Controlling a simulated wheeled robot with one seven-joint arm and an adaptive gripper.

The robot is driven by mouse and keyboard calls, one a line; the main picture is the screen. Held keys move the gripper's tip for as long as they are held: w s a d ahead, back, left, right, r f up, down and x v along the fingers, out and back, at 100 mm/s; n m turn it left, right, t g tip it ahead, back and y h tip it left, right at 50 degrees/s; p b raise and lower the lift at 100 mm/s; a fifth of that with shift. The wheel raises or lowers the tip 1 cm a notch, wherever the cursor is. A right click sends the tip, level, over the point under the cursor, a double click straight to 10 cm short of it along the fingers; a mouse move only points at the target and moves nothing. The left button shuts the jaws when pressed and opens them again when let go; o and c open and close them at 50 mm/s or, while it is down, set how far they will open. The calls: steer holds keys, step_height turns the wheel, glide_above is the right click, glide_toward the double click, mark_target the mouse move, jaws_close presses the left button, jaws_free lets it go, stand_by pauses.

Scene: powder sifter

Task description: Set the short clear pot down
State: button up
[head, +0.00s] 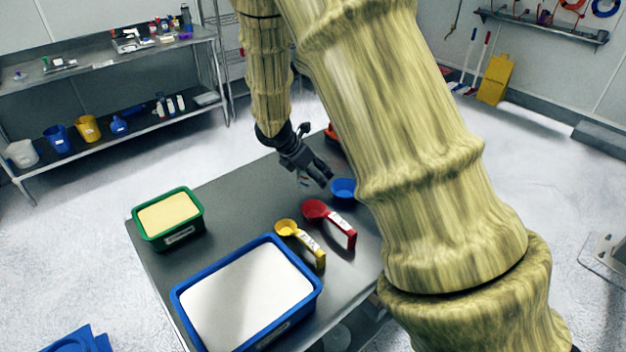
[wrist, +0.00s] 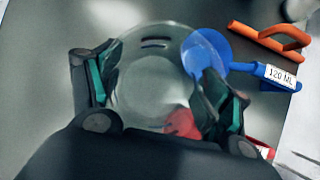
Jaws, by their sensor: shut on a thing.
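The short clear pot (wrist: 150,85) is a round, see-through vessel between the fingers of my gripper (wrist: 160,95) in the wrist view. My gripper is shut on it, one finger on each side. Through and past the pot I see the grey table top; I cannot tell whether the pot touches it. In the head view my gripper (head: 318,175) is over the far part of the table (head: 240,205), just left of a blue scoop (head: 343,187). The pot cannot be made out there.
The blue scoop marked 120 ML (wrist: 278,75) and an orange-handled thing (wrist: 268,40) lie close to the pot. A red scoop (head: 315,209), a yellow scoop (head: 287,228), a green tub (head: 200,222) and a blue tub (head: 314,283) stand nearer. Bare table lies left of my gripper.

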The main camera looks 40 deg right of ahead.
steer(key=shift+f, duration=0.5)
steer(key=shift+w+f, duration=0.2)
steer(key=shift+f, duration=0.9)
steer(key=shift+s+f, duration=0.1)
steer(key=shift+f, duration=0.2)
steer(key=o, duration=1)
steer(key=shift+f, duration=0.1)
steer(key=shift+o, duration=0.2)
